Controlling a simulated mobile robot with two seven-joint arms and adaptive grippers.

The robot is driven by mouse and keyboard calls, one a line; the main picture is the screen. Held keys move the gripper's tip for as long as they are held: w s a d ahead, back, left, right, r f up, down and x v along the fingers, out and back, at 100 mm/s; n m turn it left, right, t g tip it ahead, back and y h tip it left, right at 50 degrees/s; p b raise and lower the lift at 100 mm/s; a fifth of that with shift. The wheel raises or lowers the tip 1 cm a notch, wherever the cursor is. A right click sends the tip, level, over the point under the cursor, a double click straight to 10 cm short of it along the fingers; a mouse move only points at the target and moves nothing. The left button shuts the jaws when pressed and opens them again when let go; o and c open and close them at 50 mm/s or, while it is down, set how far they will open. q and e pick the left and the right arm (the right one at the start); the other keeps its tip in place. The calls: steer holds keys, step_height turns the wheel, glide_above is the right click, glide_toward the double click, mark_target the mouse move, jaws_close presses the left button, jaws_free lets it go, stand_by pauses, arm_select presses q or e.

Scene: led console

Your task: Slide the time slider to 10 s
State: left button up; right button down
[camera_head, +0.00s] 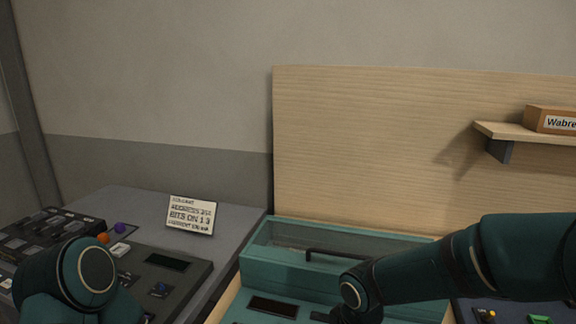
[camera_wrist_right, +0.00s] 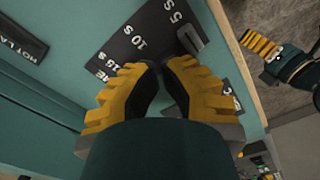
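In the right wrist view, a dark scale plate (camera_wrist_right: 120,55) on the teal console carries the labels 5 S, 10 S and 15 S. A grey slider knob (camera_wrist_right: 192,40) stands beside the 5 S label. The fingers hide part of the slider's track.
In the head view, the teal console (camera_head: 290,268) has a clear lid with a dark handle (camera_head: 330,256). A grey desk with a dark control panel (camera_head: 160,262) and a note card (camera_head: 192,215) stands left. A shelf (camera_head: 520,134) with a labelled box (camera_head: 552,120) is at right.

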arm_select(q)
step_height(320, 180, up, 6)
steer(key=p, duration=0.5)
steer(key=shift+f, duration=0.2)
arm_select(e)
step_height(320, 180, up, 7)
arm_select(q)
steer(key=shift+s, duration=0.1)
arm_select(e)
steer(key=shift+s, duration=0.1)
